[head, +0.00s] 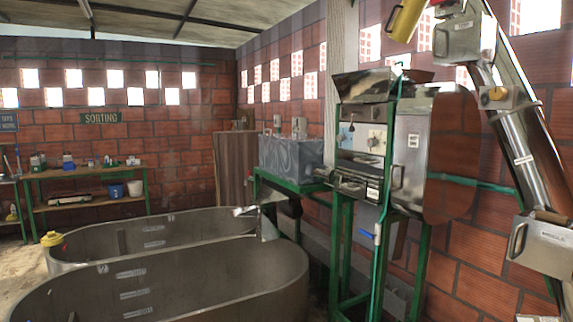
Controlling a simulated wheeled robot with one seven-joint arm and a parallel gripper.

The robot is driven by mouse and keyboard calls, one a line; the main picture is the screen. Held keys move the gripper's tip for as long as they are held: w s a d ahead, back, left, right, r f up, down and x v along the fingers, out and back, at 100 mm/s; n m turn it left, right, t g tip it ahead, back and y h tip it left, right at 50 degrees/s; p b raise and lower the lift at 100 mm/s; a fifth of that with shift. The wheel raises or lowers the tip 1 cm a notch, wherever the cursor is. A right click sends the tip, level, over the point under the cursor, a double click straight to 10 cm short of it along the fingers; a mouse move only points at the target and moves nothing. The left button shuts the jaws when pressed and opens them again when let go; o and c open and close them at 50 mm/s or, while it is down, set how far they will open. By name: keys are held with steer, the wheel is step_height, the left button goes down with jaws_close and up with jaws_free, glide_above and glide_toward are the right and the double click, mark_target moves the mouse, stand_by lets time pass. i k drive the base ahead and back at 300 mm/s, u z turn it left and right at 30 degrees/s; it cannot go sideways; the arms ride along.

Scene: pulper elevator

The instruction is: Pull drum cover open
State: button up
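The pulper (365,145) stands on a green frame right of centre in the head view. A large rounded metal cover (452,150) on its right side looks like the drum cover. It has a dull, brownish sheen and appears to sit against the machine body; I cannot tell whether it is fully closed. My gripper is not in view, and nothing of mine is seen touching the cover.
Two long metal tanks (180,285) fill the lower left. A slanted elevator tube (525,140) with metal boxes (545,247) runs down the right side. A green table with a grey metal box (290,157) stands behind the pulper. A green workbench (90,172) lines the back wall.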

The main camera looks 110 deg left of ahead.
mark_target(355, 163)
steer(key=u, duration=3.1)
steer(key=i, duration=3.15)
steer(key=u, duration=2.4)
